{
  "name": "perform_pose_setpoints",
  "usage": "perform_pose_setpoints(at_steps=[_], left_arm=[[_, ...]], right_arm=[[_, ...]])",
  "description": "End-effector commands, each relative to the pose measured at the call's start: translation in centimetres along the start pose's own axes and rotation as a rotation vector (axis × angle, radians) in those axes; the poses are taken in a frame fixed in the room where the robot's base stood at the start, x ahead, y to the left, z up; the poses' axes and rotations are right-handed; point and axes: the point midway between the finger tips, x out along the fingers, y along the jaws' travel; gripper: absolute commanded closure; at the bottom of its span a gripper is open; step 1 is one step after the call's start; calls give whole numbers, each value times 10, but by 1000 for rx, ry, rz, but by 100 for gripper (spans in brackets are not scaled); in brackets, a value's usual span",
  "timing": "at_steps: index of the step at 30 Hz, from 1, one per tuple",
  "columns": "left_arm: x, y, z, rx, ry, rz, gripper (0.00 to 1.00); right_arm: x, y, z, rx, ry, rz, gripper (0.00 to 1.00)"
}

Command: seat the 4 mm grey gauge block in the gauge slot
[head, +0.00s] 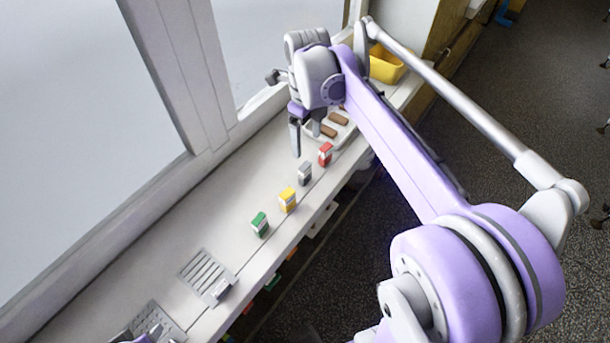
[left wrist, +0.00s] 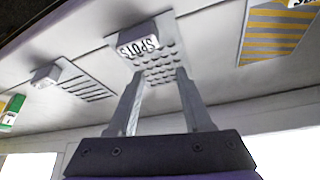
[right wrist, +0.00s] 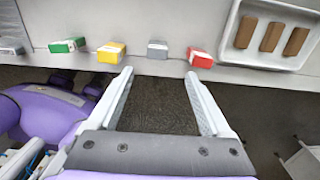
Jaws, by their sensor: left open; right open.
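The grey block (head: 305,174) stands in a row on the white ledge, between the yellow block (head: 288,200) and the red block (head: 325,154). It also shows in the right wrist view (right wrist: 157,50), beyond the fingertips. My right gripper (head: 307,143) is open and empty, above the ledge near the red and grey blocks, touching neither. My left gripper (left wrist: 160,90) is open and empty in front of a dotted plate with a block marked SPOTS (left wrist: 138,42). I cannot make out the gauge slot for certain, nor any 4 mm marking.
A green block (head: 259,224) stands at the near end of the row. A slatted plate (head: 204,270) lies nearer on the ledge. A tray with brown bars (right wrist: 279,8) and a yellow bin (head: 386,66) are at the far end. A window frame borders the ledge.

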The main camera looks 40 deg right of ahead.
Motion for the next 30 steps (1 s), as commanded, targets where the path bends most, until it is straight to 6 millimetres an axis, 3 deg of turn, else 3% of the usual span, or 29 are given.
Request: perform_pose_setpoints(at_steps=[7,14,22,30], left_arm=[[3,0,2,0,-2,0,50],[4,0,3,0,-2,0,50],[4,0,4,0,-3,0,50],[5,0,4,0,-3,0,50]], right_arm=[[38,0,0,16,2,1,18],[57,0,0,14,1,1,18],[95,6,2,13,1,1,18],[105,5,2,13,0,1,18]])
